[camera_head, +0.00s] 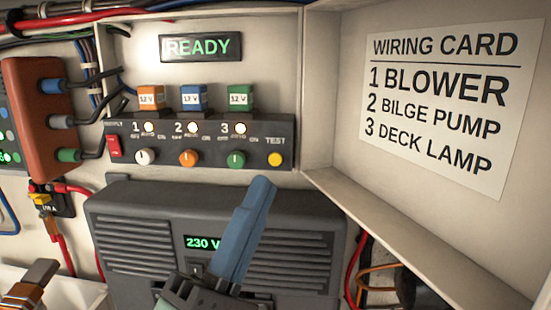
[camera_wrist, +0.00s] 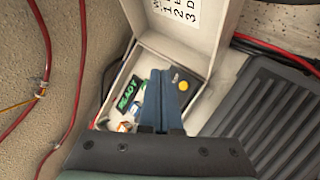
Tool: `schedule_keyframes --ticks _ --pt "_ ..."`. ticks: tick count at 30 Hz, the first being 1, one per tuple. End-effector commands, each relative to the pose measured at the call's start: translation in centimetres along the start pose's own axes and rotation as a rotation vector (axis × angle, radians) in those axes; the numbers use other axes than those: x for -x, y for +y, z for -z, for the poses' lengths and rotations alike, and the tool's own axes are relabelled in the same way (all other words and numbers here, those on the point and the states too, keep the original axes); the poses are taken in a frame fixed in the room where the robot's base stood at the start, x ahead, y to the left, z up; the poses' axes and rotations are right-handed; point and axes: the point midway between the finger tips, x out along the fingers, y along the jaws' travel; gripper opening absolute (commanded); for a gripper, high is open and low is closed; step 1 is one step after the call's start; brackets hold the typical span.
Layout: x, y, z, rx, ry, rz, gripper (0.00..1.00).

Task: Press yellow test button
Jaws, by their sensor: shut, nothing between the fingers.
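The yellow test button (camera_head: 275,159) is at the right end of the black switch panel (camera_head: 190,143), under the label TEST. It also shows in the wrist view (camera_wrist: 183,85), just right of my fingertips. My gripper (camera_head: 262,181) has blue fingers shut together with nothing between them. In the head view the fingertips are just below and slightly left of the button. They look apart from it, but the exact gap cannot be told. The display (camera_head: 200,47) above reads READY in green.
A wiring card (camera_head: 436,110) is on the open cover (camera_head: 325,120) at right, whose wall edges stand near the button. Three knobs sit left of the button. A dark 230 V unit (camera_head: 130,238) is below. Cables and a brown connector block (camera_head: 45,115) are at left.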

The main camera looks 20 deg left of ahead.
Motion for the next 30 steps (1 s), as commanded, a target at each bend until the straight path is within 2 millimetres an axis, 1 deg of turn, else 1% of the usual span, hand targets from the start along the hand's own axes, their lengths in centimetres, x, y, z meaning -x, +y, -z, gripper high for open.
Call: schedule_keyframes --ticks 1,6,9,13,19,30 --pt "-0.6 -0.4 0.4 0.000 -0.001 -0.001 0.00" --pt "-2.3 -1.6 1.6 0.000 -0.002 -0.001 0.00" --pt "-3.0 -2.4 2.2 0.000 -0.002 -0.001 0.00" --pt "-3.8 -2.8 2.7 0.000 -0.002 -0.001 0.00" --pt "-4.2 -3.1 3.1 0.000 0.000 -0.001 0.00" --pt "-4.3 -3.1 3.1 0.000 0.000 -0.001 0.00"
